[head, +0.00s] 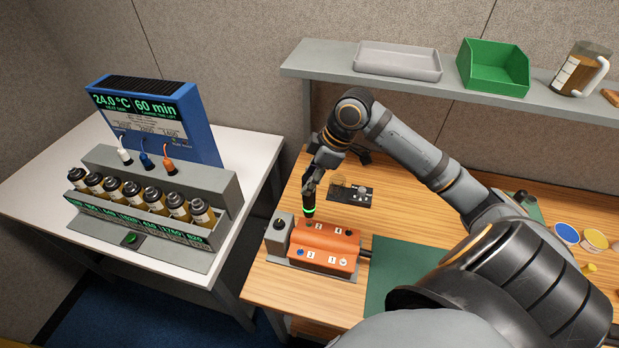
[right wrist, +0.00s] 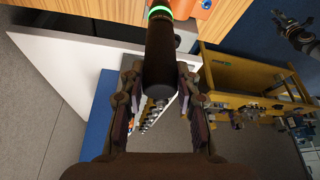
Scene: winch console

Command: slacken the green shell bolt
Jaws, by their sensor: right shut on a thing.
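The orange shell (head: 325,243) sits on a grey base on the wooden bench, with numbered spots and coloured bolts on top. A green bolt (head: 308,224) is at its back left, beside the number 2, largely hidden. My right gripper (head: 311,184) is shut on a black cylindrical driver with a glowing green ring (head: 309,204). The driver stands nearly upright, its lower end at the green bolt; I cannot tell whether it is seated. The right wrist view shows the driver (right wrist: 160,55) between both fingers. A dark gripper-like shape (right wrist: 298,32), perhaps my left, shows there; its jaws are unclear.
A grey block with a black knob (head: 279,233) adjoins the shell's left side. A small black plate (head: 352,195) lies behind it, a green mat (head: 395,275) to the right. A shelf (head: 320,68) runs along the back. A white table (head: 35,190) holds a bottle rack and blue display.

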